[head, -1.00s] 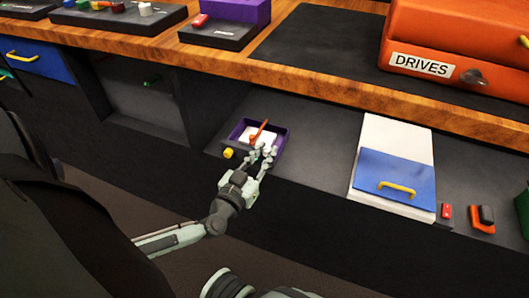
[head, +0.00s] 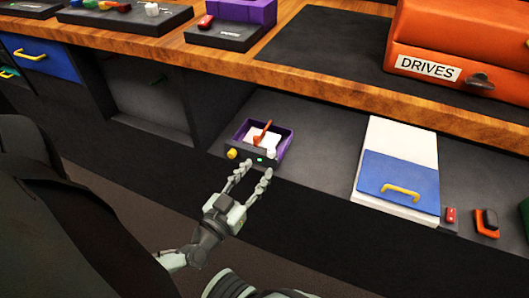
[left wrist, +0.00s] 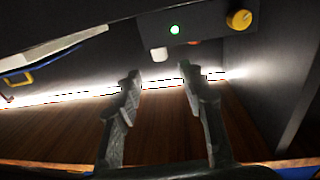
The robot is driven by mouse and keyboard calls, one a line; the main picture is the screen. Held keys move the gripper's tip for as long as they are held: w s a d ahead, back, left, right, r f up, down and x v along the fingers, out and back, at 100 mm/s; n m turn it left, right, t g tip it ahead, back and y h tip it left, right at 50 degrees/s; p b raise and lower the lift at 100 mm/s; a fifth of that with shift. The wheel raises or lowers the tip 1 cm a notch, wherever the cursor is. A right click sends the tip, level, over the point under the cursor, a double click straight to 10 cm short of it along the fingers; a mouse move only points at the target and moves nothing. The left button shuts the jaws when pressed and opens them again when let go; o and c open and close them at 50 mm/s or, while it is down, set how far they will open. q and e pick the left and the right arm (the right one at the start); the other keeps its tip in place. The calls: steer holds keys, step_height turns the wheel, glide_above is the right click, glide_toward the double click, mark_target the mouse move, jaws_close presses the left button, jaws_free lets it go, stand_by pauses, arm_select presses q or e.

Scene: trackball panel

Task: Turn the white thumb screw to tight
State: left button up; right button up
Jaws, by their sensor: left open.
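The white thumb screw (head: 272,154) is on the front right of a small purple-rimmed panel (head: 287,143) on the lower shelf. In the left wrist view the white thumb screw (left wrist: 159,54) shows as a pale knob beside a lit green light (left wrist: 175,30). My left gripper (head: 256,171) is open and empty in front of the panel, apart from the screw. In the left wrist view its two fingers (left wrist: 160,78) are spread, with the screw beyond the gap between them. Whether the screw is tight cannot be read. My right gripper is out of view.
A yellow knob (head: 232,154) is at the panel's front left, and an orange-red lever (head: 263,132) stands in it. A blue-fronted white box (head: 375,177) with a yellow handle is to the right. The wooden worktop edge (head: 330,98) runs above the shelf.

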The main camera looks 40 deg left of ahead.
arm_select(q)
steer(key=s, duration=0.4)
steer(key=shift+s+d, duration=0.3)
steer(key=shift+s, duration=0.1)
